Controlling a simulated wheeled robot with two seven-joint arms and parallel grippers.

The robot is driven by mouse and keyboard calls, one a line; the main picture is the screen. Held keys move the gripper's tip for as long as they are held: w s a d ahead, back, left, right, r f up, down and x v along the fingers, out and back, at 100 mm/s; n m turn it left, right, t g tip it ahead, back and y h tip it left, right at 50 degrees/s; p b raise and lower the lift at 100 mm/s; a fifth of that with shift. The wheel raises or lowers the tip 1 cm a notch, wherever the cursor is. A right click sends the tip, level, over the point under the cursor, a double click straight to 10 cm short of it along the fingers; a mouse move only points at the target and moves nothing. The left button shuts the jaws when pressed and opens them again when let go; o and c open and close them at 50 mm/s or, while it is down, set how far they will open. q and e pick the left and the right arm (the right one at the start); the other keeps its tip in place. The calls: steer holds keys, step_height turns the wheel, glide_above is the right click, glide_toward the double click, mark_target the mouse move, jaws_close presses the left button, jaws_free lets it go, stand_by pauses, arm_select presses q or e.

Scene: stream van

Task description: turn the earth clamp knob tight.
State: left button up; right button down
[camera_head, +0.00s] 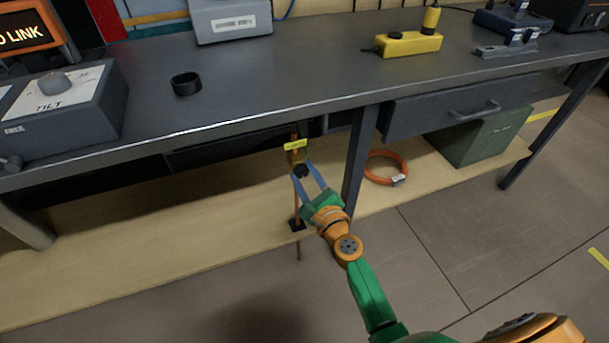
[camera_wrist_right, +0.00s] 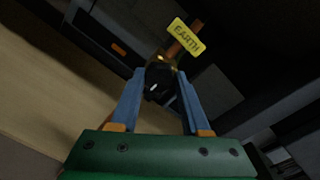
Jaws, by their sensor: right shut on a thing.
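The earth clamp knob (camera_head: 301,171) is small and black, on a brass-coloured clamp on a thin copper rod (camera_head: 296,207) under the bench front. It also shows in the right wrist view (camera_wrist_right: 158,82), with a white mark on its face. A yellow EARTH tag (camera_head: 295,145) sits just above; it is tilted in the wrist view (camera_wrist_right: 186,36). My right gripper (camera_head: 308,174) has its blue fingers on either side of the knob, shut on it. In the wrist view the fingertips (camera_wrist_right: 160,80) flank the knob. My left gripper is not in view.
The dark bench top (camera_head: 290,80) overhangs the clamp, and a bench leg (camera_head: 359,160) stands close to its right. A pale lower shelf (camera_head: 150,240) runs behind. An orange cable coil (camera_head: 384,168) and a green box (camera_head: 480,135) lie on it at right.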

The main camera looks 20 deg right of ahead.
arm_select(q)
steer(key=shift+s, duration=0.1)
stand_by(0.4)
arm_select(e)
steer(key=shift+c, duration=1.9)
jaws_free()
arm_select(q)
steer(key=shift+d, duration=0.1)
arm_select(e)
steer(key=s, duration=0.7)
steer(key=shift+d, duration=0.25)
